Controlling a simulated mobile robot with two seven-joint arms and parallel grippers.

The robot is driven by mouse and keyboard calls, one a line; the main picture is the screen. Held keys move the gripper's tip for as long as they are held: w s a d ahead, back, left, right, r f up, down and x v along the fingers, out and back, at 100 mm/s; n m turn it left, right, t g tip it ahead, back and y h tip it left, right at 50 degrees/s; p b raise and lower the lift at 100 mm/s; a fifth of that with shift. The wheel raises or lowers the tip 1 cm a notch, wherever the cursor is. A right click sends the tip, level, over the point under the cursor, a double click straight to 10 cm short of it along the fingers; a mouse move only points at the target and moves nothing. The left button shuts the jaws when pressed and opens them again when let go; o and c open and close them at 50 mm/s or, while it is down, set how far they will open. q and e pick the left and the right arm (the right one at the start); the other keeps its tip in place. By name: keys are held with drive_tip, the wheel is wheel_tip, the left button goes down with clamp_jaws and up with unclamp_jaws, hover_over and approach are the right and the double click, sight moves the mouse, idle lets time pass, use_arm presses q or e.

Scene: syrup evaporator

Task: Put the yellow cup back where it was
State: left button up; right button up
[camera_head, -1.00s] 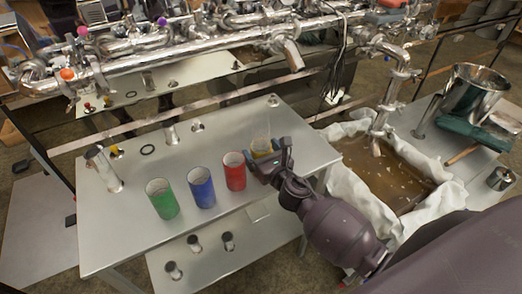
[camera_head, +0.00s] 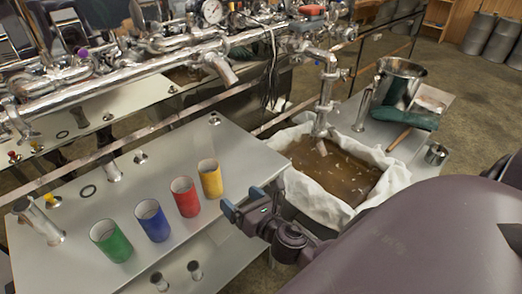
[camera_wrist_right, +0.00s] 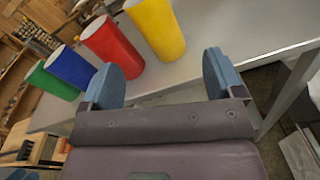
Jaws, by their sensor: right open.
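The yellow cup (camera_head: 210,179) stands upright on the steel table at the right end of a row of cups, next to the red cup (camera_head: 186,197). In the right wrist view the yellow cup (camera_wrist_right: 157,27) is ahead of the fingers, with a gap between. My right gripper (camera_head: 232,207) is open and empty near the table's right edge, to the lower right of the yellow cup. In the right wrist view its two blue-grey fingers (camera_wrist_right: 162,80) are wide apart. My left gripper is not in view.
The blue cup (camera_head: 152,220) and green cup (camera_head: 111,241) continue the row leftward. A cloth-lined pan of brown liquid (camera_head: 330,170) lies right of the table (camera_head: 240,150). Steel pipes (camera_head: 110,75) run behind. The table top behind the yellow cup is clear.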

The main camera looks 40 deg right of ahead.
drive_tip(key=s+d+f+m+g, duration=0.1)
drive_tip(key=s+f+m+g, duration=0.2)
drive_tip(key=m, duration=1.3)
drive_tip(key=s+d+f+m+g+h, duration=0.1)
drive_tip(key=s+f+m+g, duration=0.1)
drive_tip(key=s+f+m, duration=0.7)
drive_tip(key=shift+f+m+g, duration=0.35)
drive_tip(key=shift+m+g, duration=0.05)
drive_tip(key=shift+m, duration=3.4)
